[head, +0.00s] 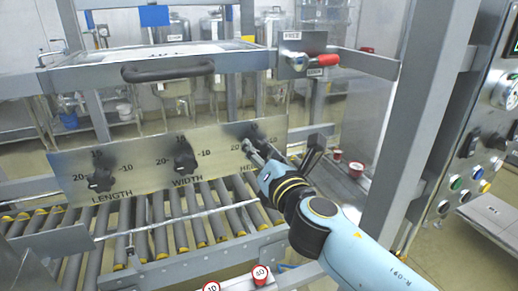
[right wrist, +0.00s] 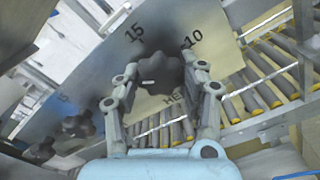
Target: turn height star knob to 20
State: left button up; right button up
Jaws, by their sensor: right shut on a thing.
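The height star knob is black and sits on the panel plate (head: 215,150) at the right-hand scale. In the head view my right gripper (head: 262,150) covers most of it. In the right wrist view the knob (right wrist: 160,70) sits between the two fingers of my right gripper (right wrist: 160,75), which is shut on it. A small pale mark shows on the knob's lower left side. The numbers 15 and 10 show above it there; 20 is not visible in that view. In the head view 20 is left of the knob. My left gripper is not in view.
The width knob (head: 185,155) and length knob (head: 100,178) are further left on the plate. Rollers (head: 160,220) run below. A grey frame post (head: 410,120) stands to the right. A red-handled lever (head: 322,61) is above, beside a black handle (head: 168,71).

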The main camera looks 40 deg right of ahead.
jog(key=n+p, duration=0.1)
jog(key=n, duration=0.2)
jog(key=shift+f+n, duration=0.1)
jog(key=shift+n, duration=0.2)
jog(key=shift+s+d+f+n+p, duration=0.1)
jog(key=shift+n+p, duration=0.3)
jog(key=shift+n, duration=1.3)
jog(key=o, duration=1.2)
jog(key=v, duration=1.2)
